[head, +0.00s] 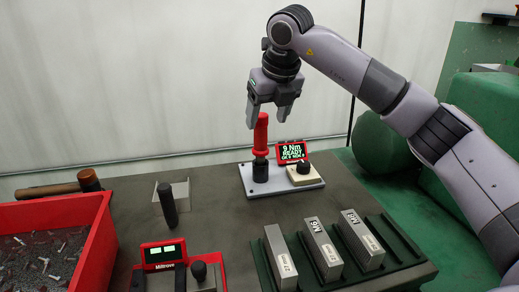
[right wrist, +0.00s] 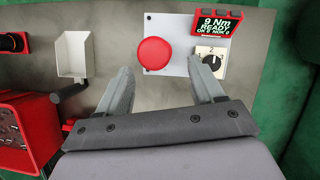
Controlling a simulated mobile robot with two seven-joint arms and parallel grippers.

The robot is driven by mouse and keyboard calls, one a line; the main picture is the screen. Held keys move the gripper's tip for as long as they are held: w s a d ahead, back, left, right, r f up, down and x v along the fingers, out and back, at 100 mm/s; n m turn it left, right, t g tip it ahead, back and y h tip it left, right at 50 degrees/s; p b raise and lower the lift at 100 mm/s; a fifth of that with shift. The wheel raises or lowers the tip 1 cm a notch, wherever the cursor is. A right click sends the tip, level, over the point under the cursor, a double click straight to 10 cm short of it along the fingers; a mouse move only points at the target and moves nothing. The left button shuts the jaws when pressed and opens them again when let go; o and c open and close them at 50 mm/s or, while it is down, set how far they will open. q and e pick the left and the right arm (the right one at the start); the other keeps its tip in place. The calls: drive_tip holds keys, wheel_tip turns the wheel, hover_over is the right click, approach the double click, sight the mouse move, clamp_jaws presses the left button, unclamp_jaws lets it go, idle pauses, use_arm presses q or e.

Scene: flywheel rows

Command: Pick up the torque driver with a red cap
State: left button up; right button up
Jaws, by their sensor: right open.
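The torque driver with a red cap (head: 261,136) stands upright in a black socket on a white base plate (head: 284,186). In the right wrist view its round red top (right wrist: 154,54) shows from above. My left gripper is not in view.
A display reading 9 Nm (head: 291,152) and a dial (head: 303,171) sit beside the driver. A black-handled tool (head: 168,204) stands by a metal holder. A red bin (head: 100,215), a hammer (head: 60,188) and metal blocks (head: 323,247) are around.

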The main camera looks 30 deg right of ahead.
sight(262, 126)
drive_tip(key=x, duration=0.6)
drive_tip(key=shift+w+a+f, duration=0.15)
drive_tip(key=shift+w+f, duration=0.15)
drive_tip(key=shift+r, duration=0.1)
drive_tip(key=c, duration=1.1)
